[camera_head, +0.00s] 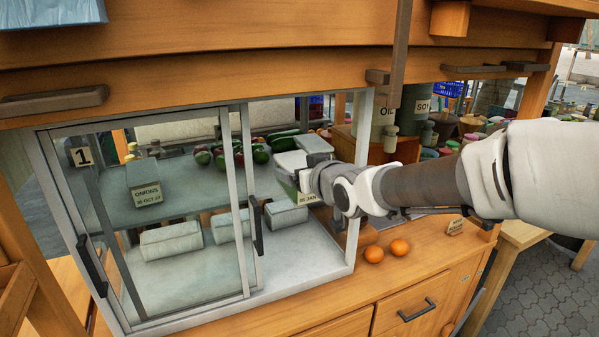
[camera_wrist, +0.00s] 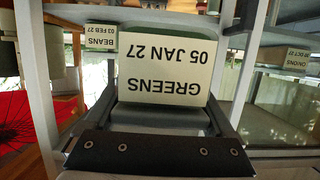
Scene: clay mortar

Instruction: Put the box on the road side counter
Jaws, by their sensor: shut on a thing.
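My gripper (camera_head: 303,182) is shut on the box; in the wrist view my gripper (camera_wrist: 165,118) lies just below the label. The box's far end is hidden. A wooden counter (camera_head: 440,280) runs in front of and right of the case; I cannot tell whether it is the road side counter.
An onions box (camera_head: 146,185) and vegetables (camera_head: 262,153) sit on the upper shelf. Several grey boxes (camera_head: 171,240) lie on the lower shelf. A beans box (camera_wrist: 100,39) is beyond the held one. Two oranges (camera_head: 387,251) lie on the counter. A metal post (camera_head: 360,160) is close to my gripper.

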